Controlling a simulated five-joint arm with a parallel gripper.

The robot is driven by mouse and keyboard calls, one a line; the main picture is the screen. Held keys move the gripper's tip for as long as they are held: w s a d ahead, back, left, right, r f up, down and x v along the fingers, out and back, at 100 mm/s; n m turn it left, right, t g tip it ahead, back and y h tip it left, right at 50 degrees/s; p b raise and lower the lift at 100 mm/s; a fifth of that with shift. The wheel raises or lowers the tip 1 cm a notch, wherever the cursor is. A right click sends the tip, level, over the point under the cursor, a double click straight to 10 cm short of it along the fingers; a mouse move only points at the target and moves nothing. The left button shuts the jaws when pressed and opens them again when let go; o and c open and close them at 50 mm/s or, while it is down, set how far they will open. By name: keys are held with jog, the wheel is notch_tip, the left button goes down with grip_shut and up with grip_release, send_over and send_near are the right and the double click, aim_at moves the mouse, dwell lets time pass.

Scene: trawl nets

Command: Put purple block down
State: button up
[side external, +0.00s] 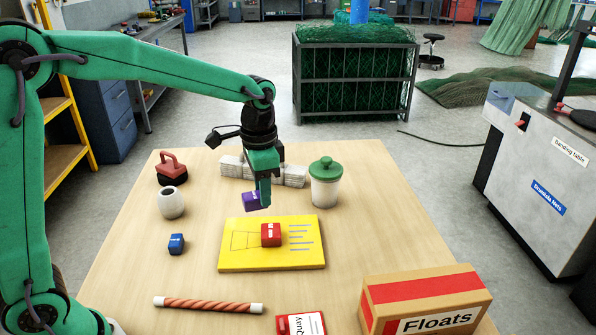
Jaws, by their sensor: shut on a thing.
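My gripper (264,192) points down above the wooden table. It is shut on a purple block (251,201), held in the air just behind the yellow board's back edge in the picture. The block is slightly tilted, and the fingers hide its right part. The yellow board (240,260) lies flat on the table with printed lines on it. A red block (271,235) sits on the board near its middle, lower in the picture than the purple block.
A white jar with a green lid (326,185) stands close to the right of my gripper. A round pale pot (170,202), blue block (176,244), striped rod (208,304) and Floats box (424,303) surround the board. The right of the table (375,220) is clear.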

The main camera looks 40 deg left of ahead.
jog(key=w+d+m, duration=1)
jog(key=w+m, duration=0.4)
jog(key=d+f+m, duration=0.4)
jog(key=d+m, duration=0.5)
jog(key=m, duration=0.1)
jog(key=w+d+f+m, duration=0.1)
jog(key=d+f+m, duration=0.4)
jog(key=d+m, duration=0.4)
jog(key=shift+w+d+m, duration=0.3)
jog(key=shift+d+m, duration=0.05)
jog(key=shift+m, duration=0.35)
jog(key=shift+f, duration=3.95)
jog(key=shift+f, duration=0.2)
